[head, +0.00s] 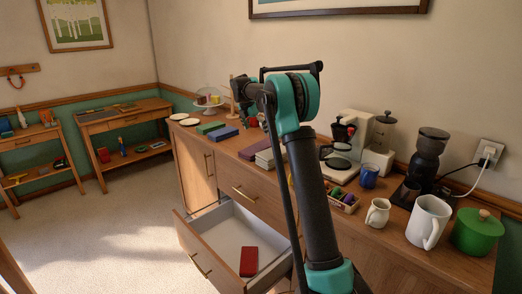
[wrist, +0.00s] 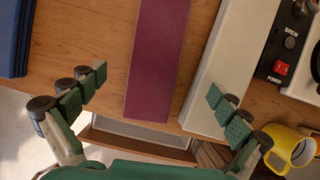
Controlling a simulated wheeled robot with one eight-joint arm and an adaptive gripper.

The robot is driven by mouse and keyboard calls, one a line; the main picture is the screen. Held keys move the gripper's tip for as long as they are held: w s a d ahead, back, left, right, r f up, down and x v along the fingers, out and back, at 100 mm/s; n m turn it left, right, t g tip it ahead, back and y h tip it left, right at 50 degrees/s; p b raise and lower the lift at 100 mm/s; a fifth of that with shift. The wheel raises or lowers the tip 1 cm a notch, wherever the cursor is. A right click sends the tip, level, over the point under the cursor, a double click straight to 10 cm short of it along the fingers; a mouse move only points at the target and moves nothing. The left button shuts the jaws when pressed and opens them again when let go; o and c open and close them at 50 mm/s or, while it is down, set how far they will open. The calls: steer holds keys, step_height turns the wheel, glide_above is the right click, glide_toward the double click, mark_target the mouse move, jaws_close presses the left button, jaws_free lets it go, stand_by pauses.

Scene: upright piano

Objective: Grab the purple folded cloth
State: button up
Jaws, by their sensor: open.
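The purple folded cloth (wrist: 157,60) lies flat on the wooden cabinet top, running up the middle of the wrist view. It also shows in the head view (head: 254,149), left of the arm and partly hidden by it. My gripper (wrist: 158,92) is open and empty. Its green-padded fingers are spread to the left and right of the cloth in the picture, and the cloth's lower end lies between them. In the head view my gripper (head: 243,97) is above the cabinet, mostly hidden by my own arm.
A pale folded stack (wrist: 228,65) lies close right of the cloth, near the right fingers. A dark blue item (wrist: 16,35) is at the left. A coffee machine (wrist: 290,45) and yellow mug (wrist: 290,150) are at the right. An open drawer (head: 200,258) juts out below.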

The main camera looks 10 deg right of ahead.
mark_target(260, 146)
steer(key=x, duration=0.4)
steer(key=shift+a+x, duration=0.2)
steer(key=shift+x, duration=1.05)
steer(key=shift+a+x, duration=0.2)
steer(key=shift+x, duration=1.1)
steer(key=shift+s+f, duration=0.1)
steer(key=shift+c, duration=0.5)
steer(key=c, duration=1.3)
